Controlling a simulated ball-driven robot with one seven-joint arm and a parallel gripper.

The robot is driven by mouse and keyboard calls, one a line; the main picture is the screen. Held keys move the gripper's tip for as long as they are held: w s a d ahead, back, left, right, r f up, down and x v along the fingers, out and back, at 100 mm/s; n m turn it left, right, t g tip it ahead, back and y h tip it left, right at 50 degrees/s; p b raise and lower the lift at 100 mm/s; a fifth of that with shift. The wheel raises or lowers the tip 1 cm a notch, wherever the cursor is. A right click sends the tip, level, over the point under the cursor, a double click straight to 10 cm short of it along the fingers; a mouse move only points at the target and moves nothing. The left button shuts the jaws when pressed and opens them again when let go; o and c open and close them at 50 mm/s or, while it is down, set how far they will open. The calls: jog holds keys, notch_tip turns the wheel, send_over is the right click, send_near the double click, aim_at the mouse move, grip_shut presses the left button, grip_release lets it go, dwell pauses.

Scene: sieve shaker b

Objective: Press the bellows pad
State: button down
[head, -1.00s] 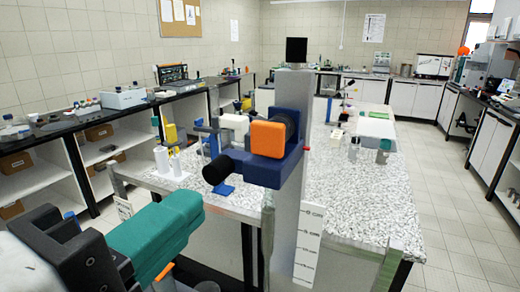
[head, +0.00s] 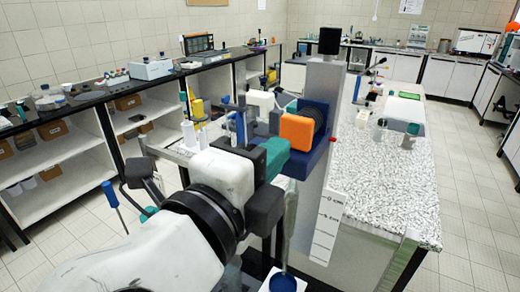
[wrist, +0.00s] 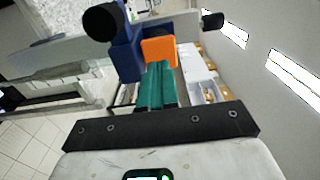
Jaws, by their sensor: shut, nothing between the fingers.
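The bellows pad is an orange block (head: 297,130) in front of black ribbed bellows (head: 310,112), on a blue bracket (head: 312,160) fixed to a grey post (head: 320,185). The orange block also shows in the wrist view (wrist: 158,52), just beyond my fingertips. My gripper (head: 280,150) is shut and empty, its teal fingers close together and pointing at the block's lower part. In the wrist view the fingers (wrist: 157,68) overlap the block's lower edge. I cannot tell whether they touch it. My arm hides part of the bracket in the head view.
The post stands at the near end of a speckled bench (head: 400,200) bearing small lab items. A black knob (wrist: 103,22) sits beside the bracket in the wrist view. Shelving (head: 60,180) lines the left wall. The tiled floor at right is clear.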

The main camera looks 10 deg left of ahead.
aim_at(294, 135)
jog(key=shift+p+x, duration=0.55)
jog(key=shift+x, duration=1.05)
jog(key=shift+f, duration=0.1)
jog(key=b, duration=0.1)
jog(key=w+b, duration=0.1)
jog(key=shift+w+d+f+b, duration=0.1)
jog(key=shift+d+f+b, duration=0.1)
jog(key=shift+b, duration=0.15)
jog(key=shift+w+d+b, duration=0.1)
jog(key=shift+w+b, duration=0.1)
jog(key=shift+b, duration=0.1)
jog(key=shift+w+r, duration=0.1)
jog(key=shift+r, duration=0.2)
